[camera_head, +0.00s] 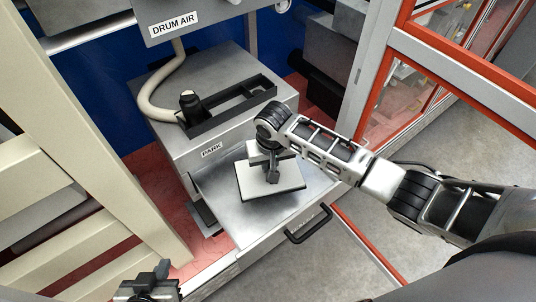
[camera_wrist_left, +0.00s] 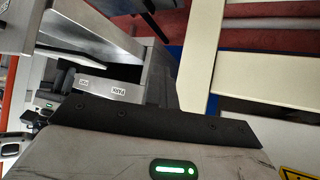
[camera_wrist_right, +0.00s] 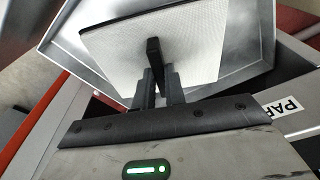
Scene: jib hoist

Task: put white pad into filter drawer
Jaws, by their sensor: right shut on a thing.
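The white pad (camera_head: 283,184), a flat pale plate with a dark upright grip, is over the open metal filter drawer (camera_head: 225,193). My right gripper (camera_head: 272,172) is shut on the pad's grip from above. In the right wrist view the fingers (camera_wrist_right: 158,85) pinch the grip, and the pad (camera_wrist_right: 190,45) lies within the outline of the drawer's rim (camera_wrist_right: 258,45). I cannot tell whether it touches the drawer floor. My left gripper (camera_head: 150,283) is at the bottom left, away from the drawer; its jaw opening is unclear.
A grey housing labelled PARK (camera_head: 212,150) stands behind the drawer, with a slotted black holder (camera_head: 235,105) and a pale hose on top. The drawer's black handle (camera_head: 308,225) juts forward. Cream beams (camera_head: 95,130) stand left, and an orange-framed glazed panel (camera_head: 400,85) right.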

